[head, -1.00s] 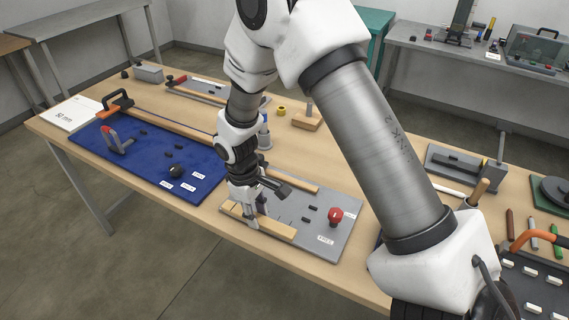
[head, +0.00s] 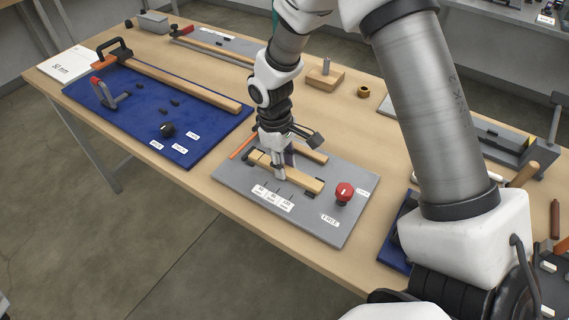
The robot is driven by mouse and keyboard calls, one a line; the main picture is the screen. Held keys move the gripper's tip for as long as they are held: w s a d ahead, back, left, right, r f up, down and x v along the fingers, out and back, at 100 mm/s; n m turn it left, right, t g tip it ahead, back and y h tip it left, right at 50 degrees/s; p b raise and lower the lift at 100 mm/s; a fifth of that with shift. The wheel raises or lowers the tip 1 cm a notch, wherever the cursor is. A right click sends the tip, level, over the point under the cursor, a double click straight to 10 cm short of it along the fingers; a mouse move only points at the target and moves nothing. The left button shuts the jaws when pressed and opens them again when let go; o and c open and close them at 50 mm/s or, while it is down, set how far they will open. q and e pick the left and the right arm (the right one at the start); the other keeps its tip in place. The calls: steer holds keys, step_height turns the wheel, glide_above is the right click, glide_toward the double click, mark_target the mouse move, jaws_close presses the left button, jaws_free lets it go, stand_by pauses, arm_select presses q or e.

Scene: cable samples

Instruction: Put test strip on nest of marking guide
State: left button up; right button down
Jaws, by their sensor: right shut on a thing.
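A pale wooden strip (head: 303,181) is held in my right gripper (head: 279,172), which is shut on it near the strip's middle. The strip is over a grey board (head: 238,182), which looks like the marking guide, just behind its row of white number labels (head: 272,199). I cannot tell whether the strip touches the board. A second wooden piece (head: 312,154) lies behind it, partly hidden by my gripper. A red knob (head: 345,192) stands at the board's right side. My left gripper is not in view.
A blue board (head: 205,138) with a long wooden bar, a toggle clamp (head: 104,92) and a black knob (head: 167,130) lies to the left. A wooden block with a peg (head: 325,77) and a small brass ring (head: 363,92) stand behind. Bare table separates the boards.

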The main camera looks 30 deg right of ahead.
steer(key=c, duration=0.8)
jaws_free()
steer(key=shift+a, duration=0.1)
steer(key=shift+c, duration=0.2)
step_height(320, 180, up, 12)
steer(key=w, duration=0.1)
steer(key=shift+w+a, duration=0.35)
